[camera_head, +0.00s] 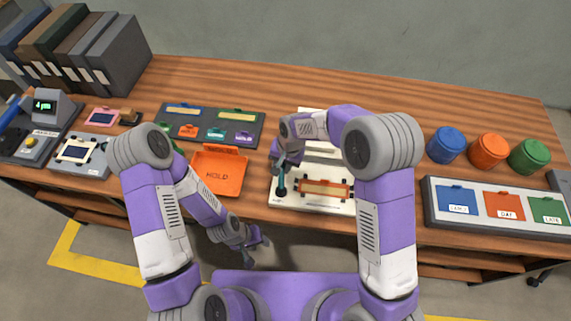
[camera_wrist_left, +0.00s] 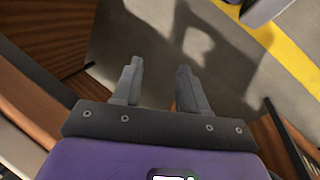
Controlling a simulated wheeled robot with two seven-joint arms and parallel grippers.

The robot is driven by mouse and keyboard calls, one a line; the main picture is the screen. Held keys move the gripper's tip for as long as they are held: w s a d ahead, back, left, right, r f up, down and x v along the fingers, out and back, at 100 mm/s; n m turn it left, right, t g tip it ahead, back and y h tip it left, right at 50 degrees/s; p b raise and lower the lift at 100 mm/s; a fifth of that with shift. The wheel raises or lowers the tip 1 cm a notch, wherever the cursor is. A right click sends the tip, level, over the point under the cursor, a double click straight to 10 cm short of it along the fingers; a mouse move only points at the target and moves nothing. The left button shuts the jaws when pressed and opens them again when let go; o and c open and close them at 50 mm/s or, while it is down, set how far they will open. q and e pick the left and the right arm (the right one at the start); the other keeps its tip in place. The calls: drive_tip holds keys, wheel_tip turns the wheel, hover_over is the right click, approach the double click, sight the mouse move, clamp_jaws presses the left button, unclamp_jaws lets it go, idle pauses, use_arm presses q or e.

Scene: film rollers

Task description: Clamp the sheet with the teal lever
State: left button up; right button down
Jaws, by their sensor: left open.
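The teal lever (camera_head: 282,183) stands at the left end of a white board (camera_head: 310,205) on the bench. My left gripper (camera_head: 254,250) hangs low in front of the bench edge. In the left wrist view my left gripper (camera_wrist_left: 158,78) is open and empty over the floor.
An orange HOLD tray (camera_head: 217,175) lies left of the board. A grey tray with coloured tags (camera_head: 211,125) is behind it. Blue (camera_head: 446,144), orange (camera_head: 488,150) and green (camera_head: 529,156) pots stand right. A labelled card tray (camera_head: 500,228) sits in front of them.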

drive_tip(key=shift+d+m, duration=0.25)
drive_tip(key=shift+m, duration=0.25)
drive_tip(key=c, duration=0.8)
unclamp_jaws()
drive_tip(key=r, duration=0.2)
drive_tip(key=d+r+p, duration=0.1)
drive_tip(key=r, duration=0.4)
drive_tip(key=shift+s+d+r+p, duration=0.2)
drive_tip(key=shift+r+p, duration=0.05)
drive_tip(key=shift+p, duration=0.05)
drive_tip(key=shift+s+f, duration=0.1)
